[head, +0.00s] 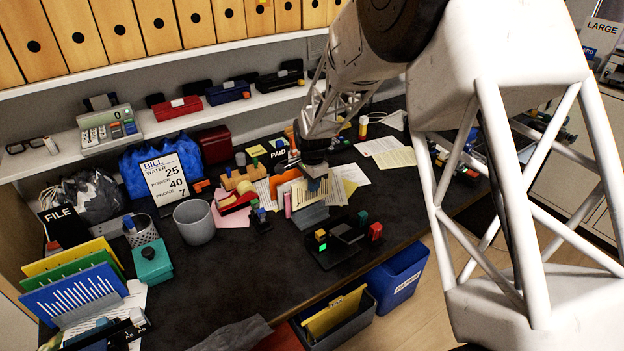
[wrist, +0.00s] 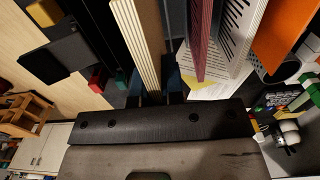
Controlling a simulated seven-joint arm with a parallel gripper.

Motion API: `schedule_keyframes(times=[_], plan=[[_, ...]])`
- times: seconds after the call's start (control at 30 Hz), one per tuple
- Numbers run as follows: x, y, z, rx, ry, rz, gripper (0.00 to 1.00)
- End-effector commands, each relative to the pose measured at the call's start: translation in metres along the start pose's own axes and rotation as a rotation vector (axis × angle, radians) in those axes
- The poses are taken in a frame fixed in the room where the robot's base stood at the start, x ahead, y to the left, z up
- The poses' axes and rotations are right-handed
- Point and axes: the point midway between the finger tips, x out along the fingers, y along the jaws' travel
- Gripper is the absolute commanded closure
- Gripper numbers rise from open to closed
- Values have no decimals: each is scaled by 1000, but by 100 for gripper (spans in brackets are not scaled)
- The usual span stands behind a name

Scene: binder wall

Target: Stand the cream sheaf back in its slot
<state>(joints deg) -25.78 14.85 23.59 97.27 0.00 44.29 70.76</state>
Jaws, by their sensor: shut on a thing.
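My gripper (wrist: 153,88) is shut on the cream sheaf (wrist: 134,42), a thick block with striped page edges, in the wrist view. The sheaf reaches away from the fingers toward the top of that view. To its right stand a maroon sheaf (wrist: 200,38) and an orange sheaf (wrist: 275,38), apart from it, with a dark-lined piece between them. In the head view my gripper (head: 314,180) is over the middle of the desk, among upright sheaves, the orange one (head: 287,180) to its left. The slot and the sheaf's lower edge cannot be made out clearly.
A grey cup (head: 194,222) and a teal box (head: 152,263) stand to the left on the dark desk. A black tray with small coloured blocks (head: 340,240) lies in front. Papers (head: 385,152) lie behind.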

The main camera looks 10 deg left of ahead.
Motion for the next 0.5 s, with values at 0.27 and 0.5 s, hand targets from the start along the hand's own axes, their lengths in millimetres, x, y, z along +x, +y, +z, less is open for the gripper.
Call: schedule_keyframes(times=[0.27,0.5], plan=[[19,0,0,0,0,0,100],[26,0,0,0,0,0,100]])
